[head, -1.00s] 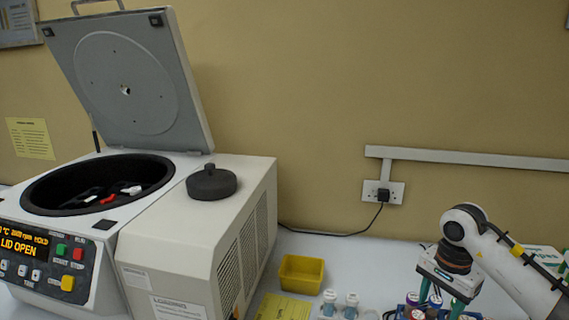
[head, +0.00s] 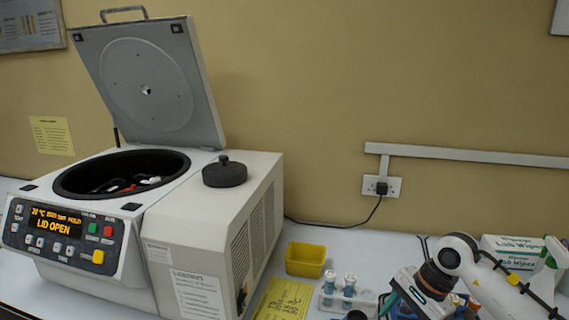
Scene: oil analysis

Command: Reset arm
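My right arm comes in from the right side of the head view, low down. My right gripper (head: 405,303) points down and to the left among the tubes at the front right. Its fingertips are partly cut off by the bottom edge, so I cannot tell whether it is open or shut, or whether it holds anything. My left arm and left gripper do not show.
A centrifuge (head: 200,240) stands at left with its lid (head: 148,85) up; its display reads LID OPEN. A black knobbed cap (head: 225,173) sits on top. A yellow tray (head: 305,260), a rack (head: 347,296) with white-capped vials and a wipes box (head: 512,250) stand at right.

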